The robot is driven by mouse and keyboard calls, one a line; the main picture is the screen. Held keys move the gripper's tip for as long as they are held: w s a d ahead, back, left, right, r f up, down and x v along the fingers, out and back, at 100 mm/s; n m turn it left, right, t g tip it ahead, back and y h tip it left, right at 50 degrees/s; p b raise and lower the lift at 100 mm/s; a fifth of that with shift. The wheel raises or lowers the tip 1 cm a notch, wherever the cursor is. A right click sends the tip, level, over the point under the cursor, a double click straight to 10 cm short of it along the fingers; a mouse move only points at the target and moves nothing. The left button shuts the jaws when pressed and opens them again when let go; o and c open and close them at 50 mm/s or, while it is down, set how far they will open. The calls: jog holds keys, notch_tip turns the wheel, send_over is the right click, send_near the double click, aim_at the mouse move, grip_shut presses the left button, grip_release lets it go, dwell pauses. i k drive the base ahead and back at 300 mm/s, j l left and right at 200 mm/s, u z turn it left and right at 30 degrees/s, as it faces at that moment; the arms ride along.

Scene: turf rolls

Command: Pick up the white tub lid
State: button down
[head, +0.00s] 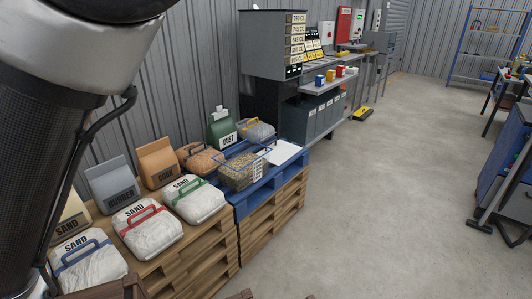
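No other lid is clear to me. My gripper is not in view; only a large dark and white link of my arm fills the left side.
Sand bags with coloured handles (148,226) and upright bags (157,162) crowd the wooden pallets at left. Grey cabinets (318,115) line the wall. The concrete floor (380,200) is open.

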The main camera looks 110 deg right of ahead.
aim_at(282, 151)
jog(key=z, duration=4)
jog(key=l+u, duration=0.1)
jog(key=u, duration=0.35)
jog(key=i+l+u, duration=0.1)
jog(key=u, duration=0.35)
jog(key=i+l+u, duration=0.1)
jog(key=l+u, duration=0.3)
jog(key=l, duration=0.4)
jog(key=l+u, duration=0.45)
jog(key=l, duration=1.35)
jog(key=k+l+u, duration=0.1)
jog(key=l, duration=0.95)
